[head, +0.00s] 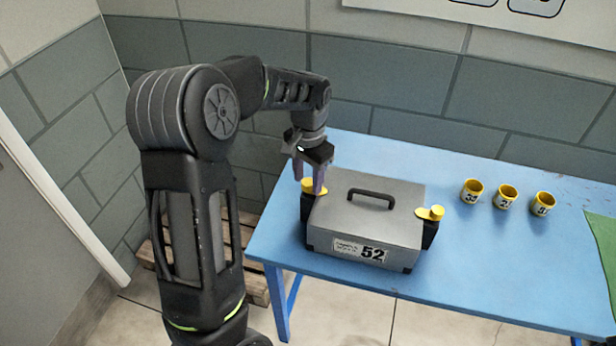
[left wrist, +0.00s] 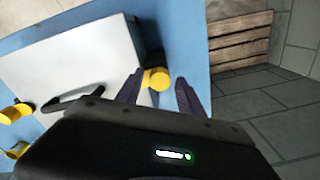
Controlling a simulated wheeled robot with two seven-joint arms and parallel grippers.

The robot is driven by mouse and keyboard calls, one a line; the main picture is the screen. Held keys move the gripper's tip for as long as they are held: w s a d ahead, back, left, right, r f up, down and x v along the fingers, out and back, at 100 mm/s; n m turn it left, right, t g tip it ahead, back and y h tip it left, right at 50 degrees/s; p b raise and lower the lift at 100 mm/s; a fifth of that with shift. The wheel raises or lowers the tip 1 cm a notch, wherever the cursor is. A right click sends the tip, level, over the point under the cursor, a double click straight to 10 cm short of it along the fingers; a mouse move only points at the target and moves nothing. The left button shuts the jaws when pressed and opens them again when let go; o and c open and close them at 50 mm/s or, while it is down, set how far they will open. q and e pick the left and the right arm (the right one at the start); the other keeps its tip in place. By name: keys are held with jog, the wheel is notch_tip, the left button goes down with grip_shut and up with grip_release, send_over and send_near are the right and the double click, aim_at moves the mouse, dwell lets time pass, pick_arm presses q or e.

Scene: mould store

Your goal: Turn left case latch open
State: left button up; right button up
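A grey case (head: 372,217) with a black handle and a label reading 52 sits on the blue table (head: 477,262). The left case latch (head: 310,185) is yellow, on a black mount at the case's left side. My left gripper (head: 308,188) points down at this latch, fingers apart. In the left wrist view the two fingers (left wrist: 160,88) are spread, with the yellow latch (left wrist: 156,79) between them, nearer one finger; contact cannot be told. The right case latch (head: 431,212) is yellow, at the case's right side. My right gripper is not in view.
Several small yellow numbered cups, one of them here (head: 506,196), stand at the right of the table. A green mat (head: 606,250) lies at the right edge. A wooden pallet (head: 250,262) is on the floor left of the table. The table front is clear.

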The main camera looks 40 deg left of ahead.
pick_arm(q)
grip_shut()
jog(key=shift+n, duration=0.5)
jog(key=n, duration=0.3)
jog(key=shift+n+b, duration=0.3)
jog(key=shift+b, duration=0.05)
jog(key=n, duration=0.4)
jog(key=shift+n, duration=0.3)
jog(key=n, duration=0.4)
jog(key=shift+r, duration=0.1)
jog(key=n, duration=0.4)
jog(key=shift+n+p, duration=0.3)
jog(key=shift+n, duration=0.1)
jog(key=shift+a, duration=0.1)
jog(key=shift+o, duration=0.8)
grip_release()
